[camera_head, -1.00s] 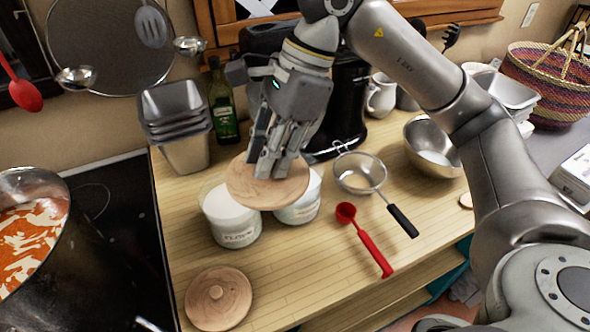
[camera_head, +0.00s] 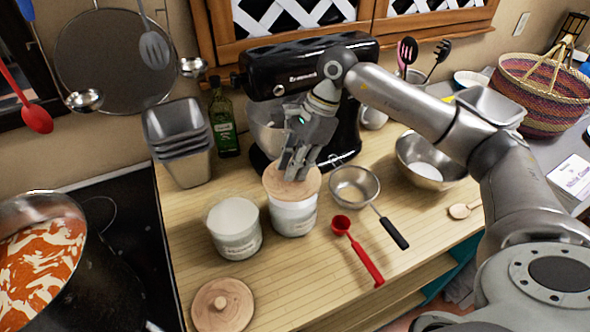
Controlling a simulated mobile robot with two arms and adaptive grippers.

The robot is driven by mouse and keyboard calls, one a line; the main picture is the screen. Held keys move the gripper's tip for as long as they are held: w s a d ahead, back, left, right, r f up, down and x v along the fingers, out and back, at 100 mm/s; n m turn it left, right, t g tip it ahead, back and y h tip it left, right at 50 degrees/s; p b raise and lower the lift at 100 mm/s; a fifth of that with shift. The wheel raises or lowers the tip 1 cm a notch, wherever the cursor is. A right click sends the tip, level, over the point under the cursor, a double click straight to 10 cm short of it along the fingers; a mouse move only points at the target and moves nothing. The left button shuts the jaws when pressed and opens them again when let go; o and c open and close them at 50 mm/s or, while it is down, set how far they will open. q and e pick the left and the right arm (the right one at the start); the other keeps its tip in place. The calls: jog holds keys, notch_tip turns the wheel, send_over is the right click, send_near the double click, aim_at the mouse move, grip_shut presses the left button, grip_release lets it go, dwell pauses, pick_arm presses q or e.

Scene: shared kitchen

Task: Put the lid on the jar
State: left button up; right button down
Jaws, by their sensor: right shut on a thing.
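My right gripper (camera_head: 297,172) is shut on a round wooden lid (camera_head: 279,186). The lid is over the mouth of a white jar (camera_head: 293,216) at the middle of the wooden counter and looks level or nearly so. I cannot tell whether it is fully seated, as it hides the jar's mouth. A second white jar (camera_head: 235,240) stands open just to the left. A second wooden lid (camera_head: 222,304) with a knob lies on the counter in front of it. My left gripper is not in view.
A strainer (camera_head: 355,187) and a red scoop (camera_head: 357,250) lie right of the jars. A black stand mixer (camera_head: 318,72) stands behind, stacked grey tins (camera_head: 181,142) back left. A steel bowl (camera_head: 428,163) is at right. A pot (camera_head: 62,270) stands on the stove.

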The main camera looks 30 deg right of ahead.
jog(key=f, duration=0.1)
jog(key=f+p, duration=0.1)
jog(key=f, duration=0.1)
jog(key=shift+w+d+f, duration=0.1)
jog(key=shift+d+f, duration=0.1)
jog(key=shift+f, duration=0.05)
jog(key=c, duration=1.3)
grip_release()
jog(key=b+v, duration=0.3)
jog(key=v, duration=0.7)
jog(key=shift+d+r, duration=0.1)
jog(key=shift+r, duration=0.2)
jog(key=shift+d+r, duration=0.2)
jog(key=shift+r, duration=0.5)
